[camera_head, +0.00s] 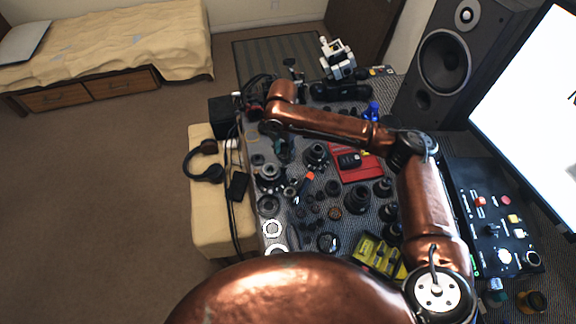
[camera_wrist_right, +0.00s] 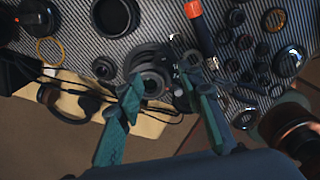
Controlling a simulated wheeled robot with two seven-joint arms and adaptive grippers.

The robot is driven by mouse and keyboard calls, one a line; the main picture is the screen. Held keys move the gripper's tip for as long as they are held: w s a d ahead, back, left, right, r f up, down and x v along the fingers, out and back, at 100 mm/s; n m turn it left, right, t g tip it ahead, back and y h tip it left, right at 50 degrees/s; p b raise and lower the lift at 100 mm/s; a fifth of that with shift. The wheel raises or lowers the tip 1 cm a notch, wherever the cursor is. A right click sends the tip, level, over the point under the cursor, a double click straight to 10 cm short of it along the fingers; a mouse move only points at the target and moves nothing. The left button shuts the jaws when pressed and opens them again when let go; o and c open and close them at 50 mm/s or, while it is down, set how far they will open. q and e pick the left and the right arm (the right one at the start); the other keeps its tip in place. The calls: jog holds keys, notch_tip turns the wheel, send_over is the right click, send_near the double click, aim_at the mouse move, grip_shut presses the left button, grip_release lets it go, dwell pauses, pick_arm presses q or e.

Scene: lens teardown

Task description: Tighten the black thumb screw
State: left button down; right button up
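My right gripper (camera_head: 283,150) hangs over the left side of the work table and is small in the head view. In the right wrist view its two teal fingers (camera_wrist_right: 163,80) stand apart, with a gap between the tips. A dark round lens part (camera_wrist_right: 153,83) lies beyond the fingers and shows in that gap. I cannot tell whether either finger touches it. Small dark details show near the right-hand fingertip, but I cannot single out the black thumb screw for certain. My left gripper is not in either view.
Lens parts and rings crowd the grey mat. An orange-handled tool (camera_wrist_right: 199,29) lies close by in the wrist view. A red tray (camera_head: 372,168), a yellow box (camera_head: 366,250) and a control panel (camera_head: 490,215) stand further right. Black headphones (camera_head: 203,170) and cables lie left.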

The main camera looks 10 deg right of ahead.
aim_at(284, 166)
notch_tip(284, 166, down, 8)
jog(key=shift+r+b, duration=0.2)
jog(key=shift+b, duration=0.35)
grip_shut()
